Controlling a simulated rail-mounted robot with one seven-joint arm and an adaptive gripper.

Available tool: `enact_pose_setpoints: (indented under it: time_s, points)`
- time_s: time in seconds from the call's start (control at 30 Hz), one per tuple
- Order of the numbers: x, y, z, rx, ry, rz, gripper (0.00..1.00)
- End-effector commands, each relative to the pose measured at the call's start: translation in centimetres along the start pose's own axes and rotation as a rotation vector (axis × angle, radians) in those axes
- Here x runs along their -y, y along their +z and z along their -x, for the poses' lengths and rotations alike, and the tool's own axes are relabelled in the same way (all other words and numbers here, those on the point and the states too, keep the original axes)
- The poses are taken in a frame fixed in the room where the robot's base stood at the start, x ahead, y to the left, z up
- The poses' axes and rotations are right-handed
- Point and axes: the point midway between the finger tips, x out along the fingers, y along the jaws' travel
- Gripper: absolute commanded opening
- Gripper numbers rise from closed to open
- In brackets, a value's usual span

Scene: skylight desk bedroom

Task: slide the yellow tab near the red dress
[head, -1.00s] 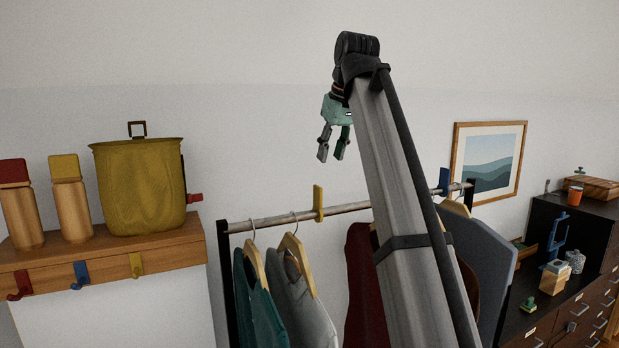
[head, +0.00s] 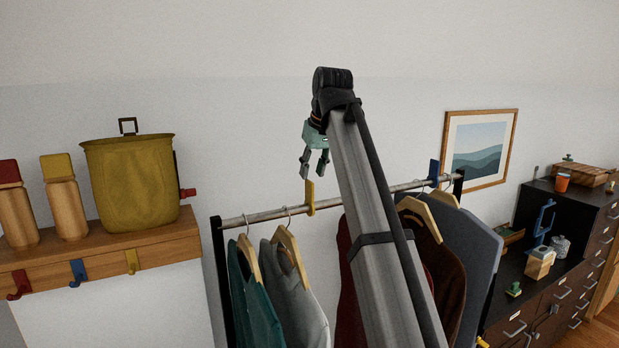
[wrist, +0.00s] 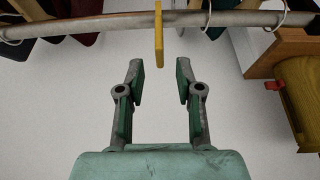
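The yellow tab (head: 310,197) is a thin upright plate on the clothes rail, between the grey garment and the red dress. In the wrist view the yellow tab (wrist: 158,35) stands on the rail ahead of my gripper, roughly in line with the gap between the fingers. My gripper (head: 313,175) is open and empty, pointing down just above the tab in the head view; its fingers (wrist: 160,75) are apart in the wrist view, not touching the tab. The red dress (head: 346,275) hangs right of the tab, partly hidden behind my arm.
The rail (head: 265,214) also holds a teal garment (head: 255,300), a grey one (head: 300,300) and a blue tab (head: 434,172) at right. A shelf (head: 110,250) with a yellow pot (head: 130,185) stands left. A dark cabinet (head: 540,290) stands right.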

Motion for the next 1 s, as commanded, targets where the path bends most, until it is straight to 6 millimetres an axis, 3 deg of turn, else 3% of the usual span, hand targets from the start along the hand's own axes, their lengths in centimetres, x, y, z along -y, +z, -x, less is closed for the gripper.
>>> enact_pose_setpoints:
  time_s: [0.3, 0.73, 0.77, 0.83, 1.0]
  points:
    - [0.0, 0.0, -4.3, 0.001, 0.000, 0.000, 0.35]
    - [0.0, 0.0, -5.2, -0.001, 0.001, 0.000, 0.35]
    - [0.0, 0.0, -5.2, -0.001, 0.001, 0.000, 0.28]
    - [0.0, 0.0, -5.2, -0.001, 0.001, 0.000, 0.04]
    - [0.0, 0.0, -5.2, -0.001, 0.001, 0.000, 0.00]
